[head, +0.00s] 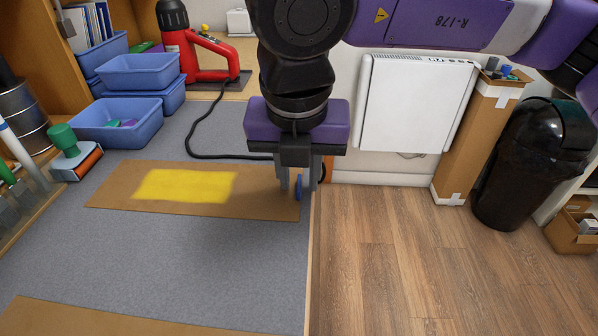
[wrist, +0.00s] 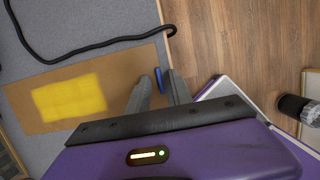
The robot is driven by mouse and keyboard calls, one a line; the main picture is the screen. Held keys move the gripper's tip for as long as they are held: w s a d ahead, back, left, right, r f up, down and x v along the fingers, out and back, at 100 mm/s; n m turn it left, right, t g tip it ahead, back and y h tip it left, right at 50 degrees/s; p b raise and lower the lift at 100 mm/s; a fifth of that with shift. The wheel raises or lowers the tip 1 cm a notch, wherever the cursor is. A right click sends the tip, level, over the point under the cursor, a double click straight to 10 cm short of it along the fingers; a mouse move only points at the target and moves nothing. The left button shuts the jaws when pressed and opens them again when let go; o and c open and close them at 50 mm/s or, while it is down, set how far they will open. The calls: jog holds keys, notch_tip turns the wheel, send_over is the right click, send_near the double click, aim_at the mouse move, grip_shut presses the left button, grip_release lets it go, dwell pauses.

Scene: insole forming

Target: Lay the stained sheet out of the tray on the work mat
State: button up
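A brown rectangular sheet (head: 110,192) with a large yellow stain (head: 185,185) lies flat on the grey work surface (head: 200,255). It also shows in the wrist view (wrist: 125,68). A small upright blue tab (head: 298,188) stands at the sheet's right end, near the bench edge. My gripper (head: 295,183) points down over that end, with its fingers on either side of the tab. In the wrist view a slim gap shows between the tab (wrist: 158,80) and the right finger, so the fingers look open. I cannot tell which surface is the mat, and no tray is clearly identifiable.
Another brown sheet (head: 90,318) lies at the near left. The bench ends right of my gripper; wooden floor (head: 420,260) lies beyond.

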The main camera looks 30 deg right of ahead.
jog(key=p+v, duration=0.1)
jog(key=v, duration=1.1)
jog(key=shift+p, duration=0.3)
